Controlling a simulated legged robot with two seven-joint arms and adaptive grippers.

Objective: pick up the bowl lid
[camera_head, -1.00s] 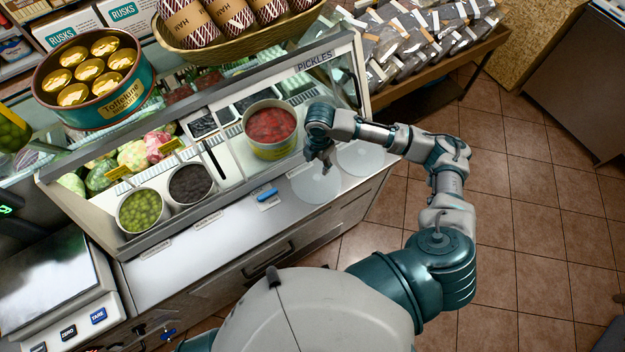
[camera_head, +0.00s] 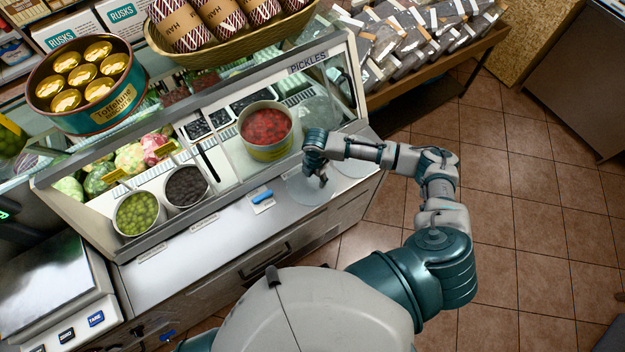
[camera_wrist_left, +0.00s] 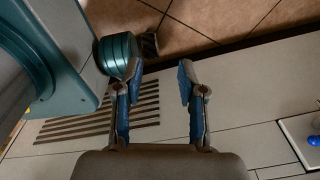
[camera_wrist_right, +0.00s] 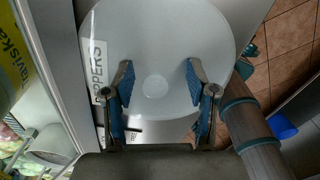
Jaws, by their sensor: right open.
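The bowl lid (camera_head: 303,196) is a translucent pale disc lying flat on the steel counter ledge. A second similar disc (camera_head: 353,166) lies to its right, partly behind my arm. My right gripper (camera_head: 322,181) is over the first lid, pointing down. My left gripper (camera_wrist_left: 160,70) is open and empty in the left wrist view.
A tub of red pickles (camera_head: 268,146) stands behind the lid. Tubs of olives (camera_head: 139,213) and dark food (camera_head: 187,185) stand farther left. A blue-handled item (camera_head: 263,197) lies left of the lid. A scale (camera_head: 50,275) is at the far left.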

